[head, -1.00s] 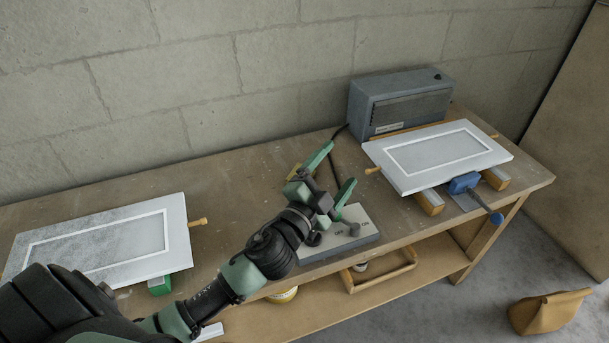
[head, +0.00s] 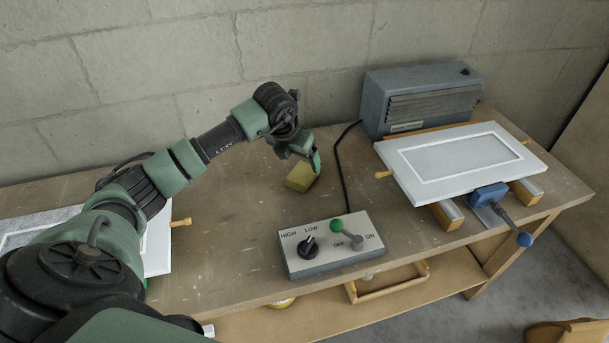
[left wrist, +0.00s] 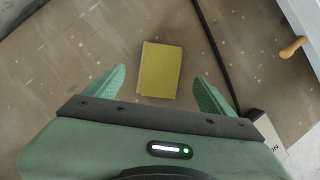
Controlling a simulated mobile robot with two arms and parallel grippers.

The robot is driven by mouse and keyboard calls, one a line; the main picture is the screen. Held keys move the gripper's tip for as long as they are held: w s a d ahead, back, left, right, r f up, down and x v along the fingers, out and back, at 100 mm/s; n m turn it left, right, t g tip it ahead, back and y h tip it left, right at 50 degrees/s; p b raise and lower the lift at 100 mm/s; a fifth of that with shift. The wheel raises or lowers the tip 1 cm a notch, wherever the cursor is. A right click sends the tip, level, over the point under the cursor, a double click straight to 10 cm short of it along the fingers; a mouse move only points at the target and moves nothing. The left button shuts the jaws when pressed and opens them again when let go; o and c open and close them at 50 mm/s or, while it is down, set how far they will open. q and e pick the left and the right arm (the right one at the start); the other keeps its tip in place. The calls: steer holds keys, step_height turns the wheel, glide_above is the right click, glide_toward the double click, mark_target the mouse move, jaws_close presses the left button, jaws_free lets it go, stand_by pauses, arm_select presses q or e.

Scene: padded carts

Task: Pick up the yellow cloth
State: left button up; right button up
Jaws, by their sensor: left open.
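The yellow cloth (head: 301,178) is a small folded block lying on the workbench, behind the control box. It also shows in the left wrist view (left wrist: 160,70), ahead of and between the fingers. My left gripper (head: 310,158) is just above and beside it, pointing down. In the left wrist view the left gripper's green fingers (left wrist: 158,88) are spread apart, one on each side of the cloth's near end. Nothing is held. My right gripper is not in view.
A control box (head: 333,262) with a dial and green-knobbed lever stands at the bench front. A black cable (head: 343,175) runs right of the cloth to the grey heater (head: 420,100). A white panel (head: 455,165) lies clamped at right.

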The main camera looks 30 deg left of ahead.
mark_target(302, 173)
arm_select(q)
steer(key=x, duration=0.2)
steer(key=p+x, duration=0.1)
steer(key=x, duration=0.2)
steer(key=shift+s+d+f+p, duration=0.15)
steer(key=shift+s+f+p, duration=0.15)
steer(key=shift+f+p, duration=0.15)
steer(key=shift+w+f, duration=0.2)
steer(key=shift+f, duration=0.25)
steer(key=shift+c, duration=0.3)
steer(key=c, duration=1.5)
steer(key=shift+c, duration=0.2)
step_height(302, 173, up, 20)
steer(key=b, duration=0.3)
